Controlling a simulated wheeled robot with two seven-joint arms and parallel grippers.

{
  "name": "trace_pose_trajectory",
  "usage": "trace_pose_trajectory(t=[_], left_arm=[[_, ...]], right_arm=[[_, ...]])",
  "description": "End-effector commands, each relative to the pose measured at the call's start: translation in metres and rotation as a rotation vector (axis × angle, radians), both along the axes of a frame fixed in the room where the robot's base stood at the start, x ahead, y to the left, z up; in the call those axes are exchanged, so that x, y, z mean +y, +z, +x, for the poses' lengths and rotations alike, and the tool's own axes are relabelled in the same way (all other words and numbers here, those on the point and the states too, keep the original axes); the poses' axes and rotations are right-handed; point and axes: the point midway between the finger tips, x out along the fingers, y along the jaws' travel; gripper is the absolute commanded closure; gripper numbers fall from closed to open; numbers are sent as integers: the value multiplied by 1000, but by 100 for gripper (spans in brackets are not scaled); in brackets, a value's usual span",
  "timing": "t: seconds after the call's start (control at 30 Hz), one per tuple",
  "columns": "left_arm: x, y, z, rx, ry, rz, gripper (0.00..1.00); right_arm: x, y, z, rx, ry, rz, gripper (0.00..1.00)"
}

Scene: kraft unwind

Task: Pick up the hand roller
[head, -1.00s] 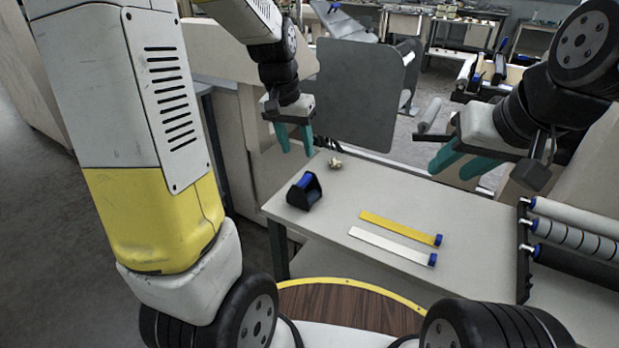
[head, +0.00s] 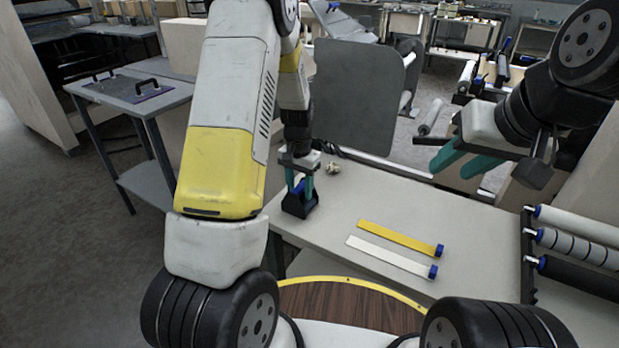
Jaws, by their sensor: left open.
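A black holder (head: 300,208) with a blue part in it stands on the near left of the pale table (head: 340,205); the blue part looks like the hand roller (head: 298,188). My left gripper (head: 301,188) points down right over it, open, with its teal fingers on either side of the blue part. The fingers and wrist partly hide the roller, and I cannot tell whether they touch it. My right gripper (head: 458,164) is open and empty, raised above the table's far right side.
A yellow strip (head: 400,238) and a white strip (head: 385,255) with blue ends lie mid-table. A small crumpled piece (head: 333,168) lies behind the holder. A rack of rollers (head: 580,240) stands at right. A grey panel (head: 355,95) rises behind the table.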

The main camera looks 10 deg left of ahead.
Motion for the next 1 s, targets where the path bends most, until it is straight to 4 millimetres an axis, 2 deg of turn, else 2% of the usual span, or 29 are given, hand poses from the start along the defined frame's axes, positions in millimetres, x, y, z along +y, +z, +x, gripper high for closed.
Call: trace_pose_trajectory(t=[0.1, 0.37, 0.5, 0.6, 1.0], left_arm=[[0, -10, 0, 0, -1, 0, 55], [-1, -12, 0, -1, -1, 0, 56], [-1, -12, 0, -1, -1, 0, 84], [-1, -12, 0, -2, -1, -1, 100], [-1, -10, 1, -3, -1, -1, 100]], right_arm=[[0, 0, 0, 0, 0, 0, 61], [0, 0, 0, 0, 0, 0, 61], [0, 0, 0, 0, 0, 0, 61], [0, 0, 0, 0, 0, 0, 61], [0, 0, 0, 0, 0, 0, 61]])
